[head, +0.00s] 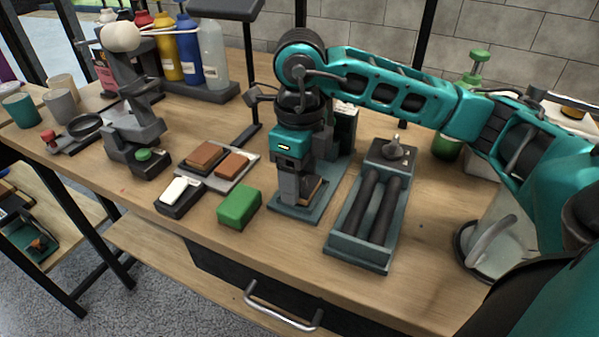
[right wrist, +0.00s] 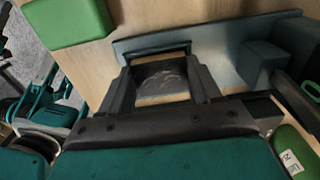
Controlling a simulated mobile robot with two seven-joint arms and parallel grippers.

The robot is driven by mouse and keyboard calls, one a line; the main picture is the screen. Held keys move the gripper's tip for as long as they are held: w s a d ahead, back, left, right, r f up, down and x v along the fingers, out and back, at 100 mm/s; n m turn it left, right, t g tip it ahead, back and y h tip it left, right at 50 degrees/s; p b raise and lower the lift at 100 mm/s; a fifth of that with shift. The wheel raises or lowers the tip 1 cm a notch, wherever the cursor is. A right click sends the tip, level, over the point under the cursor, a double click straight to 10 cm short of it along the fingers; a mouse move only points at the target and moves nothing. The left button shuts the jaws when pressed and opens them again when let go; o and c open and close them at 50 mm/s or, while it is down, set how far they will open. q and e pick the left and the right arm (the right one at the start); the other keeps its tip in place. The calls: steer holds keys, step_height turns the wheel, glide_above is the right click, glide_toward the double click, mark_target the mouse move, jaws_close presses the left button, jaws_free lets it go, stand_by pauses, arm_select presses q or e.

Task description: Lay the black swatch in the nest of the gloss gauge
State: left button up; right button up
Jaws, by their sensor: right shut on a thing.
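My right gripper (head: 299,190) is shut on a small flat piece, low over the base of the gloss gauge (head: 284,212). In the right wrist view the fingers (right wrist: 163,85) flank this piece, which I take as the black swatch (right wrist: 160,72); it looks dark grey with pale streaks, and a tan strip shows below it. In the head view a brownish patch shows beside the fingers. The gauge's plate also shows in the right wrist view (right wrist: 215,38), with an upright block. The gripper hides most of the nest, so I cannot tell whether the swatch touches it. My left gripper is out of view.
A grey-teal tray with two dark rollers (head: 371,208) stands close to the right of the gauge. A green block (head: 239,206), a white block in a black holder (head: 177,193) and a tray of brown blocks (head: 236,178) lie to its left. The front table strip is clear.

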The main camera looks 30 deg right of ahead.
steer(key=shift+s+r, duration=0.1)
steer(key=shift+r, duration=0.05)
stand_by(0.4)
steer(key=shift+d, duration=0.15)
stand_by(0.5)
stand_by(0.9)
steer(key=shift+b, duration=0.3)
steer(key=shift+f, duration=0.25)
steer(key=shift+r, duration=0.6)
steer(key=o, duration=1.1)
